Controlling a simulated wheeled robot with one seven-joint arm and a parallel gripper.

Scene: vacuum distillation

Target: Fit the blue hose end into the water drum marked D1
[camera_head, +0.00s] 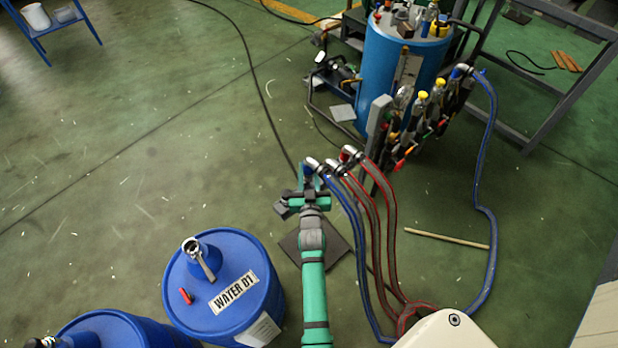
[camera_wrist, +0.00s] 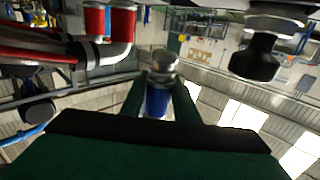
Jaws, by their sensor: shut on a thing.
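My gripper (camera_head: 306,186) is at the end of my green arm, to the right of and beyond the drum. It is shut on the blue hose end (camera_wrist: 158,98), which has a silver metal tip and stands between the green fingers in the wrist view. In the head view the blue hose end (camera_head: 308,168) is partly hidden at the fingers, close to silver elbow fittings. The blue water drum marked D1 (camera_head: 250,318) stands at lower left, apart from my gripper. On its lid are a blue neck with a silver collar (camera_head: 194,245) and a small red piece (camera_head: 185,296).
Red hoses (camera_head: 391,220) and another blue hose (camera_head: 485,160) hang nearby. A valve rack (camera_head: 378,125) and a blue tank (camera_head: 385,80) stand at the back. A second blue drum (camera_head: 120,328) is at lower left. A wooden stick (camera_head: 447,239) lies on the floor. The left floor is mostly clear.

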